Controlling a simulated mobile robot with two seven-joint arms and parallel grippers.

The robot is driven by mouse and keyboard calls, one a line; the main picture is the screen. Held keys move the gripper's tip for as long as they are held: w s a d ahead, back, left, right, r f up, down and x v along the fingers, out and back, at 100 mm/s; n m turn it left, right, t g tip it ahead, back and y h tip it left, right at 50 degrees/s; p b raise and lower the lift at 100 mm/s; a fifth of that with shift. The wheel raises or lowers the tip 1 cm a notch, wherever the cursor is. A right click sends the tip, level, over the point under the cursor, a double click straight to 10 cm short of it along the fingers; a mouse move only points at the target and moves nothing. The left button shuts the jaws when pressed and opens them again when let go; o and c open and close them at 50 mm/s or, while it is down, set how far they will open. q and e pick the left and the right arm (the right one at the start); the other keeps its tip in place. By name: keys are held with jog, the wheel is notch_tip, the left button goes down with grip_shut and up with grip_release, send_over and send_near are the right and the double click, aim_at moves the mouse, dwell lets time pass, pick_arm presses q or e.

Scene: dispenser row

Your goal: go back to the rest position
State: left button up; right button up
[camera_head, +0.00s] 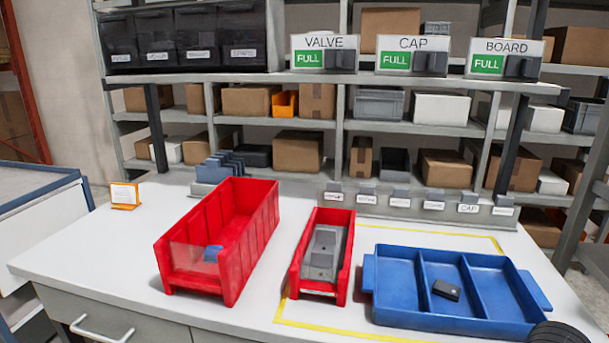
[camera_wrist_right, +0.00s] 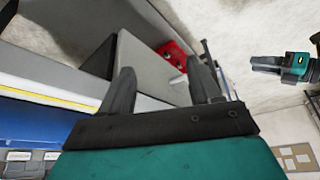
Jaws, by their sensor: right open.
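My right gripper (camera_wrist_right: 160,67) is open in the right wrist view, its two dark fingers apart with nothing between them. It is off the table, with the bench edge and floor behind it. Another teal gripper with grey fingers, my left gripper (camera_wrist_right: 272,62), shows at the right of that view. It is too small to tell if its fingers are apart. Neither gripper's fingers show in the head view. The blue tray (camera_head: 533,290) stands on the table at the right, with a small black part (camera_head: 446,290) in its middle compartment.
A large red bin (camera_head: 240,245) holds a small blue piece. A narrow red bin (camera_head: 345,270) holds grey pieces. Yellow tape marks the white table (camera_head: 105,245). Shelves behind carry boxes and VALVE, CAP and BOARD signs (camera_head: 405,55) reading FULL. The table's left side is mostly clear.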

jog(key=s+f+m+h, duration=0.3)
jog(key=s+f+m, duration=0.4)
jog(key=s, duration=0.5)
jog(key=w+a+f+t+y, duration=0.1)
jog(key=w+a+f+t, duration=0.1)
jog(key=w+f+t, duration=0.5)
jog(key=shift+w+a+f+y, duration=0.25)
jog(key=shift+a+f+y, duration=0.1)
jog(key=shift+f, duration=0.6)
